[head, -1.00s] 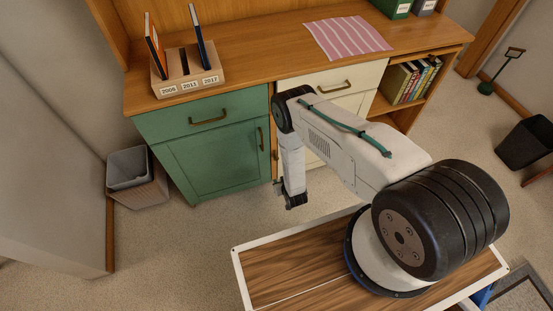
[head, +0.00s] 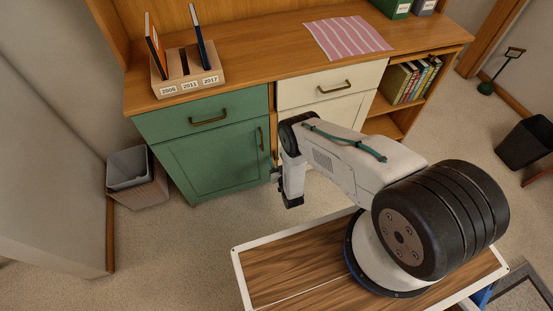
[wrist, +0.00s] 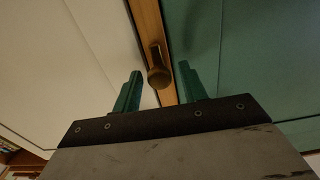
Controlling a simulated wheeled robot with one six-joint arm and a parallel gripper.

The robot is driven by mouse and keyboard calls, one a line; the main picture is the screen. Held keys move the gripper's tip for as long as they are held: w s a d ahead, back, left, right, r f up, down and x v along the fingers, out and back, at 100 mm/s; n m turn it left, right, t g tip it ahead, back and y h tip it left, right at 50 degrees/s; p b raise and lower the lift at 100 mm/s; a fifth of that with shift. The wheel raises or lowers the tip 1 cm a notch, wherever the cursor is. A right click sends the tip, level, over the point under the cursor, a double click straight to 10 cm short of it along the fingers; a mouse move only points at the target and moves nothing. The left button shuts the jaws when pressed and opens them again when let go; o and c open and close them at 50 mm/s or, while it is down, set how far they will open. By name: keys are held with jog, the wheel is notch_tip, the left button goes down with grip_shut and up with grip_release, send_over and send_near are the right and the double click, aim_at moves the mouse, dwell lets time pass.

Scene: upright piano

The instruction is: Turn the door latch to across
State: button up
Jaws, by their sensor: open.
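The door latch (wrist: 158,75) is a small brown piece on the wooden strip between the white door (wrist: 90,40) and the green door (wrist: 250,65) in the wrist view. Its narrow part appears to lie along the strip, with a rounded end nearest me. My gripper (wrist: 158,84) has two green fingers, spread apart and empty, one on each side of the latch in the picture. I cannot tell the depth gap, and no contact shows. In the head view my gripper (head: 277,175) is near the strip, small and partly hidden by my wrist.
The green cabinet (head: 210,160) has a drawer and a door with brass handles. A waste bin (head: 140,180) stands left of it. The desk top (head: 265,68) carries a file rack (head: 190,84) and a striped cloth (head: 347,38). Carpet is clear before the cabinet.

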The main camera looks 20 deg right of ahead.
jog(key=shift+w, duration=0.35)
jog(key=c, duration=0.9)
